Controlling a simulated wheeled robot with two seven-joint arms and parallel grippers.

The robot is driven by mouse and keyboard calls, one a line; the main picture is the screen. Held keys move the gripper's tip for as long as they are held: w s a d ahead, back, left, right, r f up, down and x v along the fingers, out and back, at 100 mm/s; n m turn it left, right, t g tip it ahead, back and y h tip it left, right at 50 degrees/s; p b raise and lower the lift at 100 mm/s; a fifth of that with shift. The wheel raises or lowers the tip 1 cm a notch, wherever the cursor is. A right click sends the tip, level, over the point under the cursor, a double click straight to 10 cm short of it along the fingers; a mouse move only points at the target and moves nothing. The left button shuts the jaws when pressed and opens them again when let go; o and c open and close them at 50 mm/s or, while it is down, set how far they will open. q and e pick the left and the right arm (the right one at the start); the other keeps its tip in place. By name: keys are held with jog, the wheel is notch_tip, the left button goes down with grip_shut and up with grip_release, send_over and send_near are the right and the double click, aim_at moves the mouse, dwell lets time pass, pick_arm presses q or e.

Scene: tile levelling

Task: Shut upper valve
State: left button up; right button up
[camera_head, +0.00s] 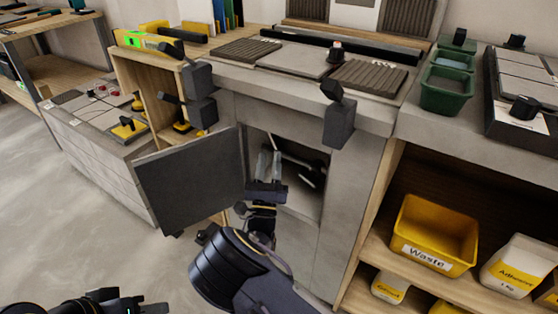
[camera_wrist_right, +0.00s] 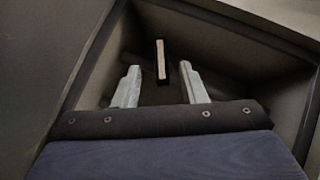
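My right gripper (camera_head: 268,160) reaches into an open cabinet (camera_head: 318,250) below the worktop in the head view. Its two pale fingers are apart, with nothing between them; they also show open in the right wrist view (camera_wrist_right: 160,85). A narrow upright bar with a pale face and dark side (camera_wrist_right: 161,60), perhaps a valve handle, stands beyond the fingertips, roughly centred in the gap. In the head view, a dark lever-like part (camera_head: 306,160) shows inside the cabinet, right of the gripper. Which valve is the upper one cannot be told. No left gripper fingers are visible.
The cabinet door (camera_head: 190,180) stands open to the left of my right arm. Cabinet walls close in around the gripper. Dark blocks (camera_head: 340,122) hang at the worktop edge. A yellow waste bin (camera_head: 432,235) sits on a shelf at right.

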aim_at(272, 140)
jog(key=shift+w+d+r, duration=0.15)
jog(key=shift+w+r, duration=0.05)
jog(key=b+x, duration=0.1)
jog(key=x, duration=0.5)
jog(key=shift+b, duration=0.4)
jog(key=shift+w+r, duration=0.45)
jog(key=shift+w, duration=0.05)
